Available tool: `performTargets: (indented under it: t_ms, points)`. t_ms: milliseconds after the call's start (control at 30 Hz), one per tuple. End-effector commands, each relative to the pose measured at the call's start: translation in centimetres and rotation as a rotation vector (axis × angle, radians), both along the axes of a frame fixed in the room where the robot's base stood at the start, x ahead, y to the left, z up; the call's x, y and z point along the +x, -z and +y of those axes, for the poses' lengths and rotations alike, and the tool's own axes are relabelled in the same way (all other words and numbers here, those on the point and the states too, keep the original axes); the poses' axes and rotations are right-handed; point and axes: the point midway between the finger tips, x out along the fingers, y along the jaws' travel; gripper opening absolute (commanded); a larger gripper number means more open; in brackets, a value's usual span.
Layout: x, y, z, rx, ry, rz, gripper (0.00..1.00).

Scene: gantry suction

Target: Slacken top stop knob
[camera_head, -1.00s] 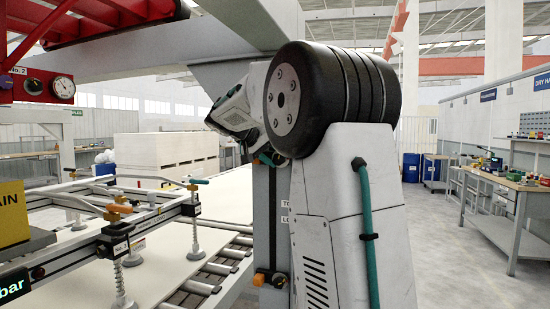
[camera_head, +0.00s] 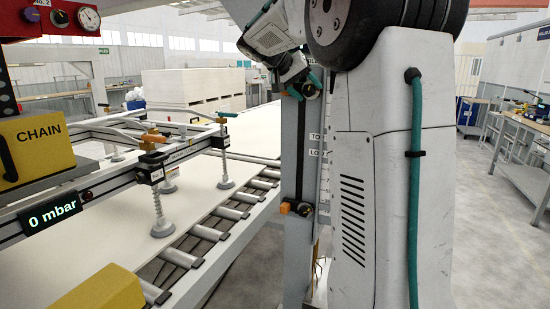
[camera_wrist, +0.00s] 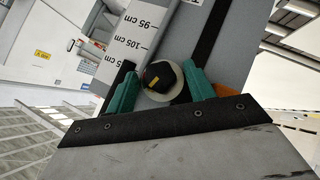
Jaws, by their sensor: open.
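The top stop knob (camera_wrist: 162,77) is black with a yellow mark and sits on a grey upright beside a centimetre scale (camera_wrist: 125,45). In the wrist view it lies between the two green fingers of my gripper (camera_wrist: 160,74). The fingers are apart, with small gaps at the knob's sides; how deep they reach around it is unclear. In the head view my gripper (camera_head: 303,80) is at the upper part of the grey upright (camera_head: 291,150), partly covering the top knob. A lower stop knob (camera_head: 304,209) with an orange block sits further down the same upright.
A roller conveyor (camera_head: 213,228) with a pale board runs left of the upright. Above it hangs a suction frame (camera_head: 120,187) with several cups and a display reading 0 mbar. A yellow CHAIN box (camera_head: 35,150) is at the left. A workbench (camera_head: 520,150) stands far right.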

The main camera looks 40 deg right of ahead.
Motion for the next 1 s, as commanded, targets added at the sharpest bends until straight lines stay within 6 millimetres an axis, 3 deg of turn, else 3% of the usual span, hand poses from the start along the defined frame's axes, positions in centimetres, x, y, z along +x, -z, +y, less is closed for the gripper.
performTargets:
  t_ms: [367, 733, 1000]
  points:
    - [-0.9, -0.8, -0.4, 0.216, 0.005, -0.555, 0.57]
    - [-2.5, -6.2, 4.9, 0.212, -0.003, -0.537, 0.57]
    - [-3.8, -3.5, 9.5, 0.289, -0.087, -0.453, 0.57]
